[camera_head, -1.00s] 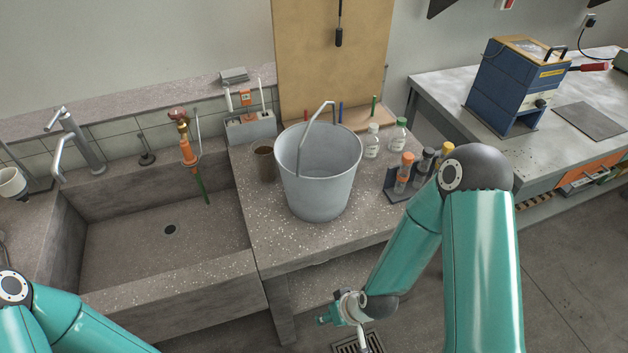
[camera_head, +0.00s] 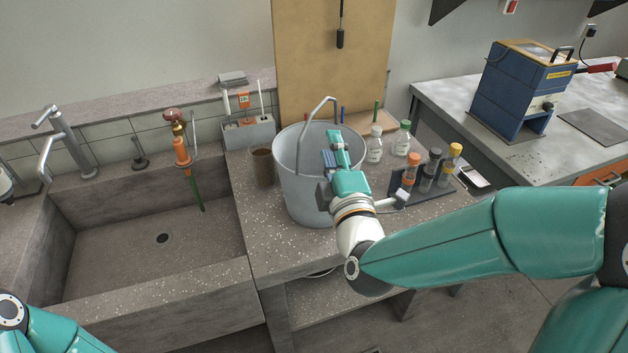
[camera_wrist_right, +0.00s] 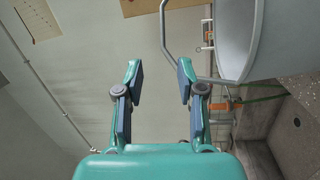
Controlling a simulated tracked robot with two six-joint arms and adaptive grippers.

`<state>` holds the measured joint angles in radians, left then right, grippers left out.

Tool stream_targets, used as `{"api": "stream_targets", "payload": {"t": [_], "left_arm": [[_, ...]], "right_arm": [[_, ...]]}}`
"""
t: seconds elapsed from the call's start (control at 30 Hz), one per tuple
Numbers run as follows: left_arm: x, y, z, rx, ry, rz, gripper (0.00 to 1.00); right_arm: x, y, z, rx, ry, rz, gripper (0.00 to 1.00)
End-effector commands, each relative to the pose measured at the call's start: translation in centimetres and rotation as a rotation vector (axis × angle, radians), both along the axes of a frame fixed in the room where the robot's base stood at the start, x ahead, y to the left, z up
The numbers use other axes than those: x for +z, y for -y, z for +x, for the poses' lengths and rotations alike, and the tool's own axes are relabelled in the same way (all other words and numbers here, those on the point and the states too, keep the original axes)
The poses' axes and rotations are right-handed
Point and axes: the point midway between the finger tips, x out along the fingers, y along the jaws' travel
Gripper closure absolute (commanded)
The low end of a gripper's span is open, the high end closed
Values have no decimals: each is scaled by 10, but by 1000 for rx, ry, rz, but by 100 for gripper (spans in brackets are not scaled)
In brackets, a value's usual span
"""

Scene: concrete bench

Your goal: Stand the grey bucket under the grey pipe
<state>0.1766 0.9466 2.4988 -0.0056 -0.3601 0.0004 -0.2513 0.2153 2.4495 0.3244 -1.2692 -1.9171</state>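The grey bucket (camera_head: 298,192) stands upright on the speckled bench right of the sink, its handle (camera_head: 305,115) raised. A grey bent pipe with a spout (camera_head: 62,140) stands at the sink's back left corner. My right gripper (camera_head: 335,150) is in front of the bucket's right side and overlaps its rim in the head view. In the right wrist view my right gripper (camera_wrist_right: 160,82) is open with nothing between its fingers. There the bucket (camera_wrist_right: 237,35) is at upper right, and its handle (camera_wrist_right: 164,30) shows beyond the fingertips. Only my left arm shows, at lower left; its gripper is out of view.
The sink (camera_head: 110,235) is empty around its drain. An orange valve with a green hose (camera_head: 182,155) rises at its back. A brown cup (camera_head: 262,167) is left of the bucket; bottles (camera_head: 374,145) and a tube rack (camera_head: 440,188) are right. A blue machine (camera_head: 515,90) stands farther right.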

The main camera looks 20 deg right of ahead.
Motion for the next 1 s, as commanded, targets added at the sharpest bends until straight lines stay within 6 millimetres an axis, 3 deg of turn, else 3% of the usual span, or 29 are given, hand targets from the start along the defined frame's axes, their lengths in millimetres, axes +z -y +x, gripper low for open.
{"api": "stream_targets", "payload": {"t": [0.3, 0.63, 1.0], "left_arm": [[19, 0, 0, 0, 0, 0, 66], [26, 0, 0, 0, 0, 0, 66], [45, 0, 0, 0, 0, 0, 66]], "right_arm": [[9, 7, 66, 0, -2, 1, 62], [10, 11, 91, 2, -4, 1, 62], [11, 18, 134, 3, -2, 2, 62]]}}
